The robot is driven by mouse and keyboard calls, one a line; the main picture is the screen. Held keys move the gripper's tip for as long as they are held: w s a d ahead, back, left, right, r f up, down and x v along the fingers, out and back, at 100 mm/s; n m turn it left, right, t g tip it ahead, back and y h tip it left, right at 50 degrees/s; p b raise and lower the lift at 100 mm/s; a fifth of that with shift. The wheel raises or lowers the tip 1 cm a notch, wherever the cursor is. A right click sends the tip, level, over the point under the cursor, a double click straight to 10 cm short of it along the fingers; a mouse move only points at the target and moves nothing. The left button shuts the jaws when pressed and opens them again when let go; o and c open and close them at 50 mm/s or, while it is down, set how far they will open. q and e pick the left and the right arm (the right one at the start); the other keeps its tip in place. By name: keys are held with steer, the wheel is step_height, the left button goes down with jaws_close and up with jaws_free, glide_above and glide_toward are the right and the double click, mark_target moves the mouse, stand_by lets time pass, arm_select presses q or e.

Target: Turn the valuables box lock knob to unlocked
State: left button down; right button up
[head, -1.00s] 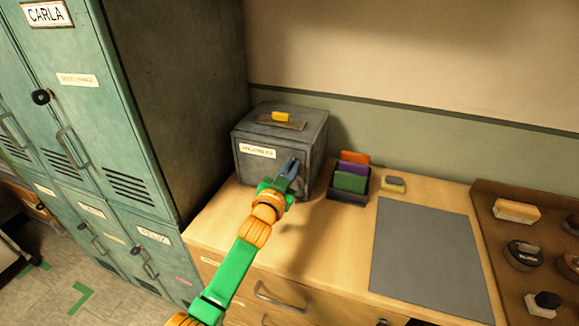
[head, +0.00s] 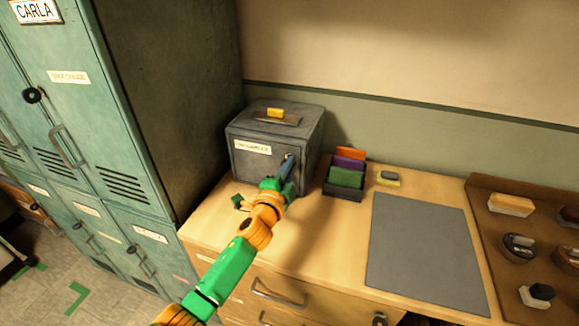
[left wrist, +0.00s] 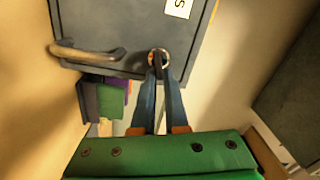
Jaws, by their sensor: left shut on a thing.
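The valuables box (head: 262,172) is a dark grey metal box with a white label on its front, standing on the wooden counter against the wall. In the left wrist view its front (left wrist: 130,25) shows with a curved handle (left wrist: 88,52) and a small round lock knob (left wrist: 158,57) near the edge. My left gripper (head: 287,165) reaches the right part of the box front. In the left wrist view its blue fingers (left wrist: 158,75) are shut on the lock knob, which they partly hide. I cannot read the knob's marked position. My right gripper is not in view.
A dark holder (head: 343,187) with coloured cards stands close to the right of the box. Green lockers (head: 100,130) stand at the left.

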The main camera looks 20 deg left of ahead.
arm_select(q)
steer(key=shift+r+m, duration=0.1)
steer(key=shift+m, duration=1.5)
steer(key=shift+w, duration=0.1)
steer(key=c, duration=0.9)
jaws_free()
steer(key=shift+w+a, duration=0.1)
steer(key=shift+c, duration=0.2)
steer(key=s, duration=0.7)
steer(key=shift+a+f, duration=0.2)
steer(key=shift+f, duration=0.05)
